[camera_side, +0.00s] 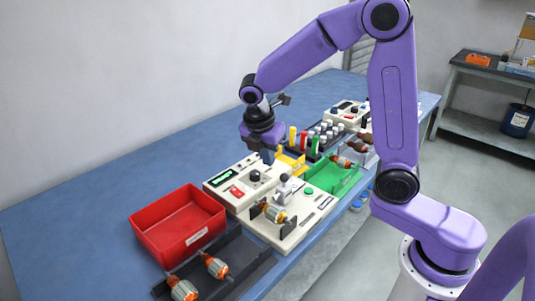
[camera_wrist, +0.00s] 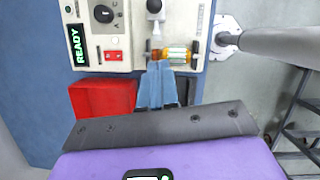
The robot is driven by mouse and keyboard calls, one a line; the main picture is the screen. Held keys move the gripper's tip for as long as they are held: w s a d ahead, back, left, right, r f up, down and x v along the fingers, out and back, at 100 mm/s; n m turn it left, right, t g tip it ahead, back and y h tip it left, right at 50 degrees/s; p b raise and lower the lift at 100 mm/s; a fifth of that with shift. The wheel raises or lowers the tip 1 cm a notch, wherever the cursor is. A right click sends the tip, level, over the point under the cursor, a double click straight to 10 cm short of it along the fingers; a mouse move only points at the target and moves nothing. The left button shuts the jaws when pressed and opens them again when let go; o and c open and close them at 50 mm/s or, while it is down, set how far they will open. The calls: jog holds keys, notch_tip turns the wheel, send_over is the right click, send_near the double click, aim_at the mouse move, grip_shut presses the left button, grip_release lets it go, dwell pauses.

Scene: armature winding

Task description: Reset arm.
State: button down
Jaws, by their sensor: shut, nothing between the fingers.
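My purple arm holds my gripper (camera_side: 267,155) above the beige machine (camera_side: 241,203) on the blue table. My gripper points down and its fingers are together and empty. In the wrist view the blue-grey fingers (camera_wrist: 157,72) overlap the machine's near edge and hide part of what lies below. An armature (camera_side: 274,213) with an orange and cream body rests in the machine's holder, apart from the fingers. It also shows in the wrist view (camera_wrist: 175,54). The machine's display (camera_wrist: 76,44) reads READY.
A red bin (camera_side: 180,222) stands left of the machine, with a dark tray (camera_side: 240,262) holding two armatures in front. A green bin (camera_side: 333,178) with armatures, a yellow bin (camera_side: 291,161) and a rack of coloured and white spools (camera_side: 316,140) stand behind. The table's left part is clear.

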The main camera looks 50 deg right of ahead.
jog(key=shift+a+r, duration=0.1)
jog(key=shift+r, duration=0.2)
jog(key=s+a+m+y, duration=0.1)
jog(key=s+m+y, duration=0.2)
jog(key=s, duration=2.3)
jog(key=m, duration=0.4)
jog(key=shift+s+a+r+m+y, duration=0.2)
jog(key=shift+s+r+m+y, duration=0.1)
jog(key=shift+y, duration=0.1)
